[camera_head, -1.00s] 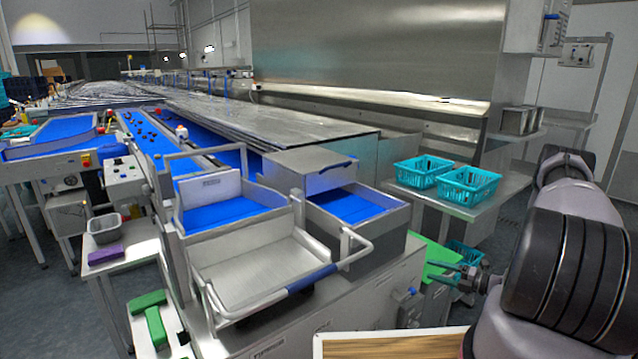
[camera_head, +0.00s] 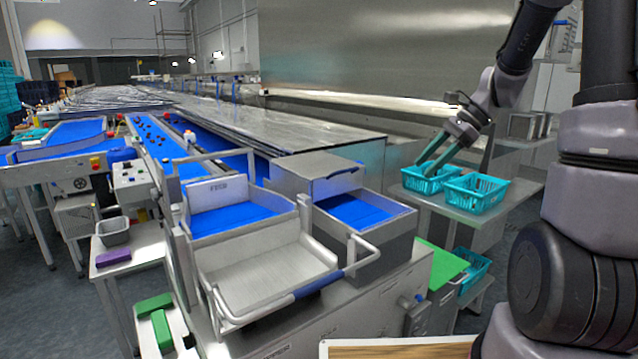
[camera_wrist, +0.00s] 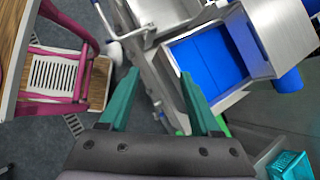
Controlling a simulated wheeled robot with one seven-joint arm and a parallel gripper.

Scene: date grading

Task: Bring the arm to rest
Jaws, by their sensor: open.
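My gripper (camera_head: 436,158) is at the upper right in the head view, with its two green fingers spread and nothing between them. It appears in front of and above the left teal basket (camera_head: 426,180); the fingertips overlap that basket in the picture, and I cannot tell whether they touch it. In the wrist view my gripper (camera_wrist: 158,95) shows both green fingers wide apart. Beyond them lie a steel frame and a blue-lined steel bin (camera_wrist: 212,62). My arm rises along the right side of the head view.
The right teal basket (camera_head: 477,193) stands on a steel side table (camera_head: 515,196). The steel tray (camera_head: 268,270) with a blue-gripped handle is in front. A pink-framed item (camera_wrist: 52,78) with a white slatted panel is at left in the wrist view. A green board (camera_head: 440,262) lies below.

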